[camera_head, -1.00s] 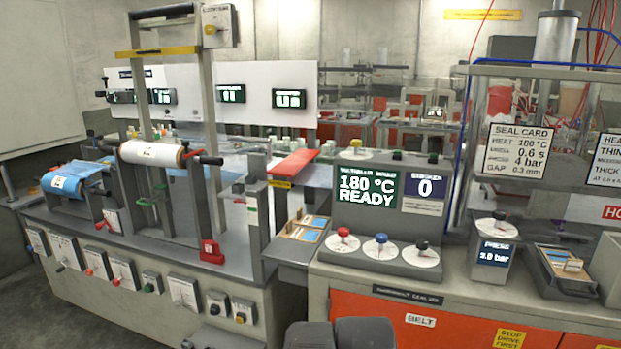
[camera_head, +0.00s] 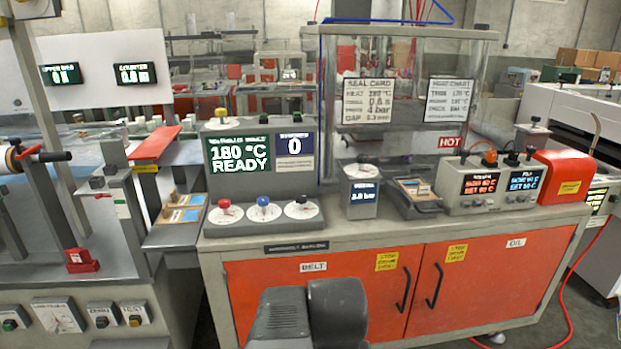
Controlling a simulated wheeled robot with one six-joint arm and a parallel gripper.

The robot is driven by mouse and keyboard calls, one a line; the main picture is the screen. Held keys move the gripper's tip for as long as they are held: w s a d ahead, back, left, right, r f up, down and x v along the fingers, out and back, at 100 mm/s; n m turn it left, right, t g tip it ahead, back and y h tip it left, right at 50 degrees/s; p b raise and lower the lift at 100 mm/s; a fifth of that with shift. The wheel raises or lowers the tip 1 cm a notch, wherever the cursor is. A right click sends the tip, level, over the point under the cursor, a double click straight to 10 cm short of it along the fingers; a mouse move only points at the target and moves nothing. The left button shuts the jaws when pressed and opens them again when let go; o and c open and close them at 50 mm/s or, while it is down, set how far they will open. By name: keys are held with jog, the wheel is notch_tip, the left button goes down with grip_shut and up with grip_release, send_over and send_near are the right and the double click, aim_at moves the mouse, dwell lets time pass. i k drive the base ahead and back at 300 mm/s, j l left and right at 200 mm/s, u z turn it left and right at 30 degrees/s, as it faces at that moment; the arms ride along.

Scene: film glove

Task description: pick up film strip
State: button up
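I cannot clearly make out a film strip. Flat blue pieces with tan blocks lie on a small grey side shelf (camera_head: 160,238) left of the control box; whether one of the blue pieces (camera_head: 185,215) is the film strip I cannot tell. A dark tray (camera_head: 408,208) on the bench top holds a similar small blue and tan item (camera_head: 416,187), too small to name. Dark grey parts of my own arm show at the bottom middle, low in front of the red cabinet. My gripper's fingers are not in view.
A clear-walled sealing press (camera_head: 345,130) marked HOT stands behind. A red-covered unit (camera_head: 565,176) is at right. Red cabinet doors (camera_head: 490,275) front the bench; a red cable lies on the floor.

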aim_at(417, 184)
jog(key=z, duration=1)
